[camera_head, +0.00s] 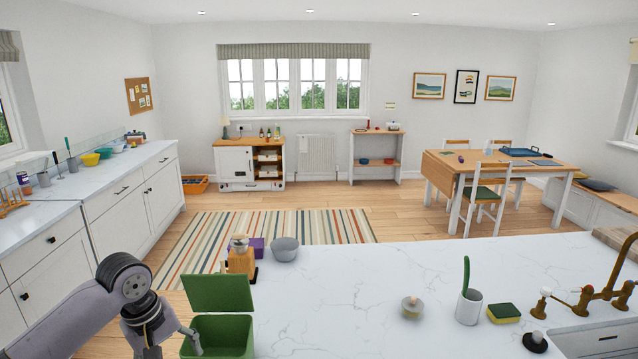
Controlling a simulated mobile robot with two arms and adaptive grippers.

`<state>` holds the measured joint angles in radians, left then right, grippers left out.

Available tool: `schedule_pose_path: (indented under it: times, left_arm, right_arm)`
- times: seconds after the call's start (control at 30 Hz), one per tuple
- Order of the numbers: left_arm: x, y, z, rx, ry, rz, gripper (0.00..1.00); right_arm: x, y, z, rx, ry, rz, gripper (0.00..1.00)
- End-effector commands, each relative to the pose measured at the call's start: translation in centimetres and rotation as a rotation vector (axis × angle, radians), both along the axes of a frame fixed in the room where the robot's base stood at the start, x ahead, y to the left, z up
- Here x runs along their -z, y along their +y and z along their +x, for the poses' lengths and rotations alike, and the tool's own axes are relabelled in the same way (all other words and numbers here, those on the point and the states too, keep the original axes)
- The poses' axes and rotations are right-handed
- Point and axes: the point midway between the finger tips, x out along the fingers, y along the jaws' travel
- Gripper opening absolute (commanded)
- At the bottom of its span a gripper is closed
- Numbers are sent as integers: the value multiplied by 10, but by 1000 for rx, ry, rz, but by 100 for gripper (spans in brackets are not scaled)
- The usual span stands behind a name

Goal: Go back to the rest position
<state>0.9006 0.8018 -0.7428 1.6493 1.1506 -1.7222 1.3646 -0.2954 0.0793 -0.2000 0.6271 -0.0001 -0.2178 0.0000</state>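My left arm comes in from the lower left, and its gripper (173,346) is at the bottom edge of the head view. Its two fingers look spread apart with nothing between them, though the lower part is cut off by the frame. The right-hand finger is close beside the left wall of a green bin (226,335); I cannot tell whether they touch. The bin's green lid (218,293) stands raised. My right gripper and arm are not in view.
A white marble counter (345,310) holds a wooden grinder (240,260), a grey bowl (284,249), a white cup with a green brush (468,306), a sponge (503,313) and a brass tap (590,295). Cabinets (130,205) line the left wall. Wooden floor and a striped rug (270,228) lie beyond.

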Motion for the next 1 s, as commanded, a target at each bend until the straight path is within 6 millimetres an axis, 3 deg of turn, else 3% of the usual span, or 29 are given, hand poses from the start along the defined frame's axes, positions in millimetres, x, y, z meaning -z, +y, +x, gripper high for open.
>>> schedule_pose_path:
  times: [0.27, 0.47, 0.67, 0.8, 1.0]
  left_arm:
    - [37, -32, -18, 170, -24, 11, 72]
    - [73, -66, -43, 348, -63, 13, 72]
    - [115, -110, -90, 579, -145, 3, 72]
    - [137, -134, -135, 723, -230, 10, 72]
    - [150, -131, -191, 826, -301, 82, 72]
  right_arm:
    - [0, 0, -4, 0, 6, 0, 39]
    - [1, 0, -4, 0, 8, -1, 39]
    - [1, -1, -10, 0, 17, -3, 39]
    - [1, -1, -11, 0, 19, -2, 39]
    - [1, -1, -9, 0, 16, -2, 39]
